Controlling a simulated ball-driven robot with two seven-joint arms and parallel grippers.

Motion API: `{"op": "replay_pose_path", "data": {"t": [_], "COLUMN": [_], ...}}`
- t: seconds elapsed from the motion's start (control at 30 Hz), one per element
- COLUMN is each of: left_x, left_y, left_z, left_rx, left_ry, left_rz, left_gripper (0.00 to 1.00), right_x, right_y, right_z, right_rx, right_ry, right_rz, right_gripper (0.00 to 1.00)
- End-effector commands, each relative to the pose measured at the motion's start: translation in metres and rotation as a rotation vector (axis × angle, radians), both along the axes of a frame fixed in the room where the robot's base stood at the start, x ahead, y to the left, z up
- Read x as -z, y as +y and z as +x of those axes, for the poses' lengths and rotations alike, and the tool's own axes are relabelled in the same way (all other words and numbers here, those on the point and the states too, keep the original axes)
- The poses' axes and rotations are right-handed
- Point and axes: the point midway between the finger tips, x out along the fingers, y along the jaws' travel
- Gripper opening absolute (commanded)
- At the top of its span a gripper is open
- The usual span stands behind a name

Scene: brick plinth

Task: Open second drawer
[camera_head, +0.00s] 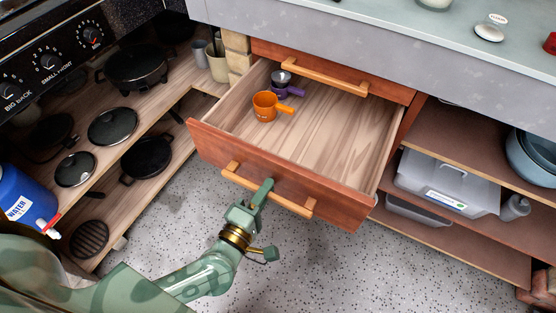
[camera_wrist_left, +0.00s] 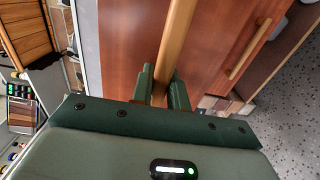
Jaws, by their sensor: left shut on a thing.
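The second drawer (camera_head: 285,165) is pulled out below the top drawer, and its inside shows. Its wooden bar handle (camera_head: 290,203) runs across the red-brown front. My left gripper (camera_head: 263,190) is at this handle, shut on it near its middle. In the left wrist view the handle (camera_wrist_left: 177,40) passes between the two green fingers (camera_wrist_left: 162,88). The closed top drawer has its own handle (camera_head: 310,67). An orange measuring cup (camera_head: 266,106) and a purple one (camera_head: 288,90) with a metal bowl beside it lie in the open drawer. My right gripper is out of view.
Shelves with pans (camera_head: 147,158) and a blue water container (camera_head: 25,200) are at the left. A clear plastic box (camera_head: 447,180) and a blue pot (camera_head: 535,155) sit on the right shelves. The speckled floor (camera_head: 330,265) before the drawer is clear.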

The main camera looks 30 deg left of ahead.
Motion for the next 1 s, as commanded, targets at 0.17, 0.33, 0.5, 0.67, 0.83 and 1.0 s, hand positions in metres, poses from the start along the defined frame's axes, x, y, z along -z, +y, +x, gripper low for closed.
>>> {"op": "replay_pose_path", "data": {"t": [0.17, 0.33, 0.5, 0.67, 0.83, 1.0], "left_x": [0.000, 0.000, 0.001, 0.001, 0.001, 0.001], "left_y": [0.000, 0.001, 0.001, 0.001, 0.001, 0.001], "left_z": [-0.031, -0.047, -0.053, -0.054, -0.054, -0.054], "left_rx": [0.001, 0.001, 0.000, 0.000, -0.001, -0.001], "left_ry": [0.003, 0.002, 0.003, 0.003, 0.003, 0.002], "left_rz": [-0.001, 0.000, -0.001, -0.001, -0.001, -0.001], "left_gripper": [0.00, 0.00, 0.00, 0.00, 0.00, 0.38], "right_x": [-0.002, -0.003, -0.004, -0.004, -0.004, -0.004], "right_y": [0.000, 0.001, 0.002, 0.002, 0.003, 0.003], "right_z": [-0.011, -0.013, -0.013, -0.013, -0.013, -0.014], "right_rx": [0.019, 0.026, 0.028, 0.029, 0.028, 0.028], "right_ry": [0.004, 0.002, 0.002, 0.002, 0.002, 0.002], "right_rz": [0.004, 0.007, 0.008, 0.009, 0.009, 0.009], "right_gripper": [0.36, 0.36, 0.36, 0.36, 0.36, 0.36]}}
